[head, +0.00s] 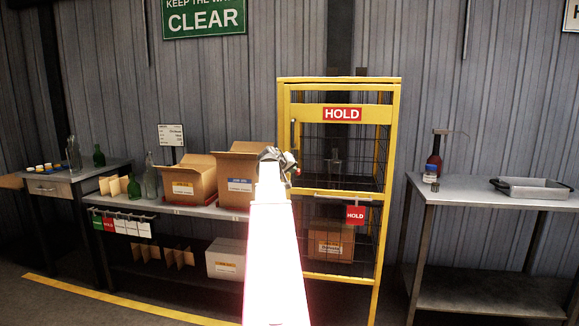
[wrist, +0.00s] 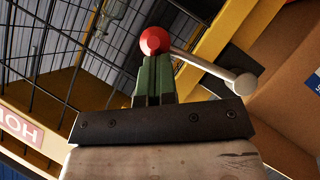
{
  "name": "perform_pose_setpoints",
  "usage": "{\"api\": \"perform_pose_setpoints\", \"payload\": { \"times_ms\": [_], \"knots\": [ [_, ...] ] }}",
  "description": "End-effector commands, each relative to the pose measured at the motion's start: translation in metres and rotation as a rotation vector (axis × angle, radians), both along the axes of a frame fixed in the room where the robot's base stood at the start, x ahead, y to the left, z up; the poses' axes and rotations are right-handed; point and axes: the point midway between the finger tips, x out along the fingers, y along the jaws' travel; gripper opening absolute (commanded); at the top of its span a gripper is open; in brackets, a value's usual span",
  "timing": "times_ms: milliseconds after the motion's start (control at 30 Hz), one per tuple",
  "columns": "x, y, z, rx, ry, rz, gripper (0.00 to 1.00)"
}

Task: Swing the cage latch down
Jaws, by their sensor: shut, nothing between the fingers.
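The cage (head: 394,150) is a tall yellow frame with dark mesh, and its door looks closed. Its latch shows in the wrist view as a pale grey lever (wrist: 205,64) with a red ball (wrist: 154,41) at one end and a pale round knob (wrist: 245,84) at the other. My gripper (wrist: 153,62) is shut and empty, its green fingertips right at the red ball; I cannot tell if they touch it. In the head view my gripper (head: 272,153) is at the cage's left post, and my arm hides part of the post and door edge.
Open cardboard boxes (head: 188,180) stand on the bench left of the cage, close to my arm. Another box (head: 330,243) sits inside the cage. A steel table (head: 490,192) with a tray (head: 535,188) and a red-brown bottle (head: 433,160) stands to the right. A gap separates it from the cage.

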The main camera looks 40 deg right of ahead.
Motion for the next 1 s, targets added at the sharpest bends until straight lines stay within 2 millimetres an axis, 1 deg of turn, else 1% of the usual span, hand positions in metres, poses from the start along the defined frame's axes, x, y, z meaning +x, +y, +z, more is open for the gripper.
{"api": "perform_pose_setpoints", "payload": {
  "times_ms": [200, 400, 867, 1000],
  "knots": [
    [-0.0024, -0.0026, -0.0076, 0.007, -0.007, 0.000, 0.00],
    [-0.0031, -0.0034, -0.0105, 0.006, -0.006, 0.000, 0.00],
    [-0.0030, -0.0038, -0.0111, 0.005, -0.005, 0.000, 0.00],
    [-0.0016, -0.0028, -0.0075, 0.004, -0.006, 0.001, 0.00]
  ]
}}
